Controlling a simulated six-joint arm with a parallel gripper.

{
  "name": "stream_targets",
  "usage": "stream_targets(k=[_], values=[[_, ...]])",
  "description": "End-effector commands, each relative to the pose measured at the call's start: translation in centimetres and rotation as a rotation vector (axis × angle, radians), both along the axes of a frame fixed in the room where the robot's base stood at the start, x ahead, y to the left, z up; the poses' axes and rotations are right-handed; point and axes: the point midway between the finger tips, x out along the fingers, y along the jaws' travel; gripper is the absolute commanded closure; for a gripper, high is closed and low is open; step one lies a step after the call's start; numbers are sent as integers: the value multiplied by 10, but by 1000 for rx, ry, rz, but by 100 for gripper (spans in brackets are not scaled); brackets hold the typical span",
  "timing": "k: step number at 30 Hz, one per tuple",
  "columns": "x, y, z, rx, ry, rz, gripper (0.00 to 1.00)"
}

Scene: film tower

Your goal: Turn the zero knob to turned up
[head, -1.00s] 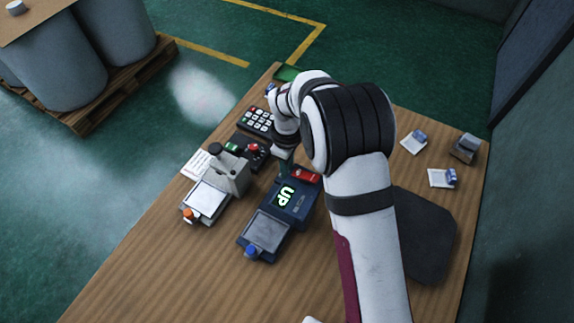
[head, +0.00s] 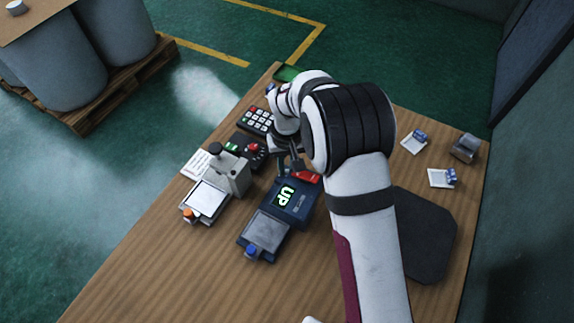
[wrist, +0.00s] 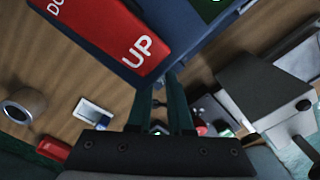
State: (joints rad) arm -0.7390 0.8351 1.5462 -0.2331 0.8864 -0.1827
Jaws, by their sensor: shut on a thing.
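The blue device (head: 298,214) stands on the table, and its display (head: 286,196) reads UP in green. A red plate (head: 306,177) is at its back end. The same plate in the wrist view (wrist: 112,30) carries the words UP and a partly cut-off DO. My gripper (head: 290,163) is low over the back edge of the blue device, beside the red plate. In the wrist view its two dark green fingers are close together, with their tips at the device's edge. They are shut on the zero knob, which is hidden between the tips.
A grey device (head: 229,174) stands left of the blue one. Behind it are a black box (head: 250,147) with a red knob and a keypad (head: 257,121). Small packets (head: 414,142) lie at the right. The table front is clear.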

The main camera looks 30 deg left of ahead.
Motion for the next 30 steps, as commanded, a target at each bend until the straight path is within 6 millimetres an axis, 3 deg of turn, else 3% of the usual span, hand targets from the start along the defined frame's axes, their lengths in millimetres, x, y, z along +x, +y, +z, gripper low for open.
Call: stream_targets(k=[15, 30], values=[[1, 1, 1, 3, -2, -353, 100], [1, 1, 1, 2, -2, -439, 100]])
